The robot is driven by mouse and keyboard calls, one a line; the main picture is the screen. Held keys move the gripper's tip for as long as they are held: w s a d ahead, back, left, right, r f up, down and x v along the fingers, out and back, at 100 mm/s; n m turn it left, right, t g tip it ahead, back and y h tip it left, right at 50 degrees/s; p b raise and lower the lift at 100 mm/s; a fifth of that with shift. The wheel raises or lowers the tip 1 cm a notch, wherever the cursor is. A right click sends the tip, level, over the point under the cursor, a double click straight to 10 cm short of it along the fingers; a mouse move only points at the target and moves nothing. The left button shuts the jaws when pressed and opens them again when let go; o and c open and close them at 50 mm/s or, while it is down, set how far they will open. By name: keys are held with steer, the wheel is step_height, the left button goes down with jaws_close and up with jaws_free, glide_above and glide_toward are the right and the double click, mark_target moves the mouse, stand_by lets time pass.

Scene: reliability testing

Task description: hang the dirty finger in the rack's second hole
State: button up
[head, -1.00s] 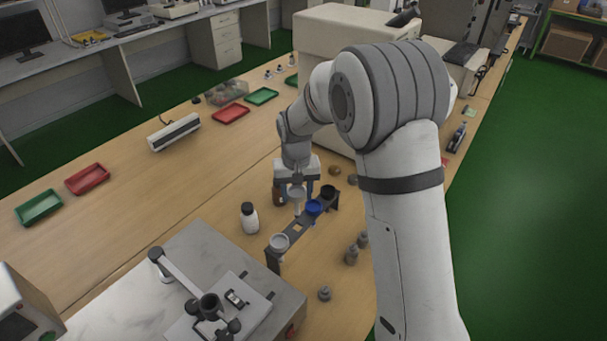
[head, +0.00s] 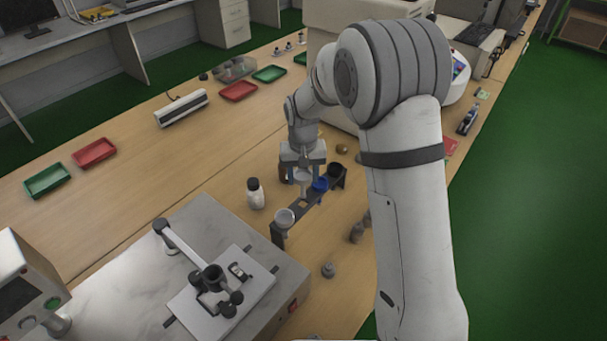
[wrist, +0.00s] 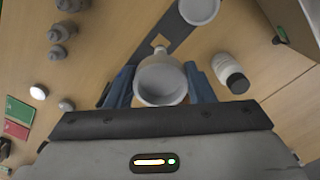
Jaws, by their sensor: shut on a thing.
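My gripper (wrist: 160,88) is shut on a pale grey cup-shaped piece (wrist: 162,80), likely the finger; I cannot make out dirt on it. The piece also shows in the head view (head: 303,184), upright with its narrow end down, over or just behind the dark rack (head: 292,212). An empty square hole (wrist: 160,42) shows in the rack beside the held piece. Whether the held piece touches the rack is unclear.
A white bottle with a dark cap (head: 255,194) stands left of the rack. Small grey weights (head: 328,270) stand to the right. A grey machine (head: 190,265) fills the near left. Red (head: 94,153) and green trays lie farther left.

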mark_target(303, 197)
stand_by(0.4)
steer(key=shift+f+b, duration=1.5)
steer(key=shift+f, duration=0.5)
steer(key=shift+f, duration=0.15)
steer(key=shift+f+b, duration=1.25)
steer(key=shift+f, duration=0.3)
steer(key=shift+f, duration=0.15)
steer(key=shift+f+b, duration=0.5)
steer(key=shift+f, duration=0.05)
